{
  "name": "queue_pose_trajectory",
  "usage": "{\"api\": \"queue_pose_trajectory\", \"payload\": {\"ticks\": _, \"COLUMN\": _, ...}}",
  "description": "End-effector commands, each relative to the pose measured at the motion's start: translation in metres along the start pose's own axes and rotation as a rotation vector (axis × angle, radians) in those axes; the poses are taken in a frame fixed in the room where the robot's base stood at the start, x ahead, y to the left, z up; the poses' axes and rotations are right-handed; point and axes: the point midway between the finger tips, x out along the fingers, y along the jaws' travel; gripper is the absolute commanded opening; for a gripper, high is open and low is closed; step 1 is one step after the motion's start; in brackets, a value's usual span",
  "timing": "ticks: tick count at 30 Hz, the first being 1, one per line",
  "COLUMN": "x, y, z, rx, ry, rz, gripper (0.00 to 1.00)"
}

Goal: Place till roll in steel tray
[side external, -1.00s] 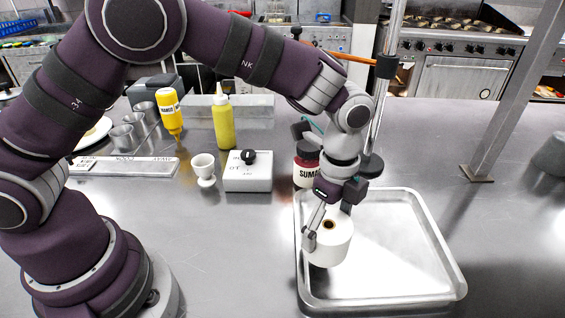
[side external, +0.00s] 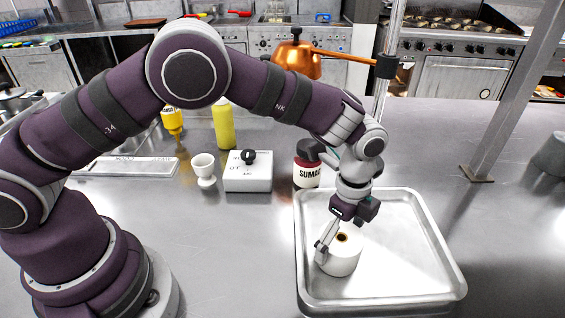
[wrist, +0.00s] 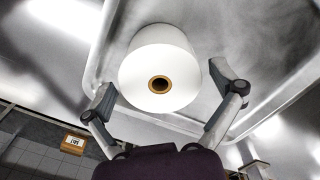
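The till roll (side external: 342,265) is white with a brown core. It stands upright in the left part of the shallow steel tray (side external: 412,245) and appears to rest on its floor. In the wrist view, the till roll (wrist: 158,52) lies between and slightly beyond my fingertips, its core facing the camera. My gripper (wrist: 166,88) is open, with a gap between each finger and the roll. In the side view, my gripper (side external: 340,246) points down just above and around the roll. The far finger is mostly hidden there.
A sumac jar (side external: 307,172) stands just behind the tray's back left corner. A white control box (side external: 248,178) and a white egg cup (side external: 204,170) are further left. A metal post (side external: 478,172) stands to the right. The tray's right half is empty.

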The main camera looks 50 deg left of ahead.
Motion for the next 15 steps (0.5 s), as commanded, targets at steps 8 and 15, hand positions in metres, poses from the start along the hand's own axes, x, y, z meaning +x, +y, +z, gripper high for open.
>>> {"api": "queue_pose_trajectory", "payload": {"ticks": 8, "x": 0.0, "y": 0.0, "z": 0.0, "rx": 0.0, "ry": 0.0, "rz": 0.0, "gripper": 1.0}}
{"api": "queue_pose_trajectory", "payload": {"ticks": 15, "x": -0.031, "y": -0.001, "z": -0.001, "rx": 0.0, "ry": 0.003, "rz": -0.007, "gripper": 1.0}}
